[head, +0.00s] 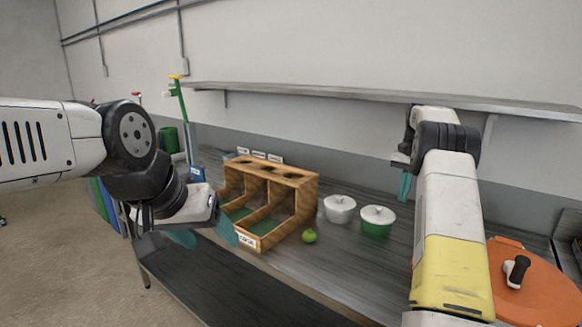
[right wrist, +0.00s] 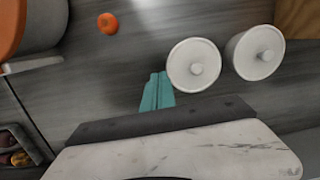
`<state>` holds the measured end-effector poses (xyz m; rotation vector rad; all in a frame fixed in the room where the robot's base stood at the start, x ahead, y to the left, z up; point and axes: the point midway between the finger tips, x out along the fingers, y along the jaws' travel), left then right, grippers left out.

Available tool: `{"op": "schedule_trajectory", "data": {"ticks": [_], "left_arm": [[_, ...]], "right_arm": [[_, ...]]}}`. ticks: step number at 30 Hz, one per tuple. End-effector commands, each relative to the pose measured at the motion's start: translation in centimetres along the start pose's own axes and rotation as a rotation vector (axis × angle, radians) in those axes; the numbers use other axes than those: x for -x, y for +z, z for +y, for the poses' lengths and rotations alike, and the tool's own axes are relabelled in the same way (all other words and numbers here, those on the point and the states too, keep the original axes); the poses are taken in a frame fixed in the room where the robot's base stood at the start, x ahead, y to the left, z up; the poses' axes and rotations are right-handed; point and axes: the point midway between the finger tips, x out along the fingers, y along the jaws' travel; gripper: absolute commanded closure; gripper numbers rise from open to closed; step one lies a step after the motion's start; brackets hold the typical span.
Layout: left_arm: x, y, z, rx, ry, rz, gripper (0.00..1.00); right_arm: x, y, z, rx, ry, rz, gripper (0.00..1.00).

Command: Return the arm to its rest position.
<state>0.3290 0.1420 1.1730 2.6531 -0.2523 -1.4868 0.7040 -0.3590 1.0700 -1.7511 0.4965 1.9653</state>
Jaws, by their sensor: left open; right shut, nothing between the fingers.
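My left gripper (head: 207,237) is open and empty, its teal fingers apart in front of the wooden bin box. My left arm reaches in from the left edge. My right gripper (head: 404,187) is shut and empty, hanging above the back of the counter, right of the two lidded pots. In the right wrist view its teal fingers (right wrist: 157,91) are together, with nothing between them, beside a white lid. My right arm rises from the lower right, partly hiding the orange lid.
The wooden box (head: 290,176) stands on the dark counter (head: 330,262). A green apple (head: 310,236), a white pot (head: 339,210) and a green pot (head: 376,224) are near it. An orange lid (head: 535,285) lies right. An orange fruit (right wrist: 107,24) is on the counter. A shelf (head: 330,93) runs above.

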Motion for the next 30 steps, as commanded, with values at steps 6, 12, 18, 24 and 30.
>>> {"op": "schedule_trajectory", "data": {"ticks": [6,12,18,24,30], "left_arm": [[0.0,0.0,0.0,0.0,0.0,0.0,0.35],[0.0,0.0,0.0,0.0,0.0,0.0,0.35],[0.0,0.0,0.0,0.0,0.0,0.0,0.35],[0.0,0.0,0.0,0.0,0.0,0.0,0.35],[0.0,0.0,0.0,0.0,0.0,0.0,0.35]], "right_arm": [[3.6,2.6,-0.8,0.046,-0.031,0.047,1.0],[8.5,8.0,-1.8,0.13,-0.08,0.125,1.0],[12.3,16.3,-2.2,0.247,-0.138,0.227,1.0],[13.4,25.4,-1.7,0.372,-0.188,0.332,1.0],[11.6,34.3,-0.2,0.497,-0.23,0.441,1.0]]}}
